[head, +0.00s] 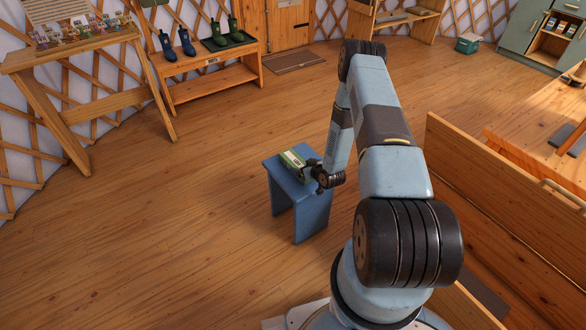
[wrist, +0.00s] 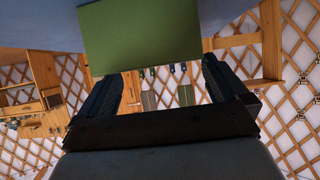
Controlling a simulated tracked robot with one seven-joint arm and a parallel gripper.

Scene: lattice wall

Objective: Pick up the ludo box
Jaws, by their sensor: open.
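The ludo box, small and green with a pale patch, lies on a small blue stool (head: 285,174). In the head view the box (head: 292,159) is on the stool's top, partly hidden by my gripper (head: 311,171) at its right end. In the wrist view, which looks upside down, a plain green face of the box (wrist: 140,35) fills the top middle. My gripper (wrist: 162,82) is open there, with its two dark fingers apart and pointing at the box. Contact cannot be told.
A wooden bench (head: 208,79) with boots and a table (head: 75,44) with small items stand at the back left. A wooden panel (head: 500,185) stands to the right of my arm. The floor around the stool is clear to the left.

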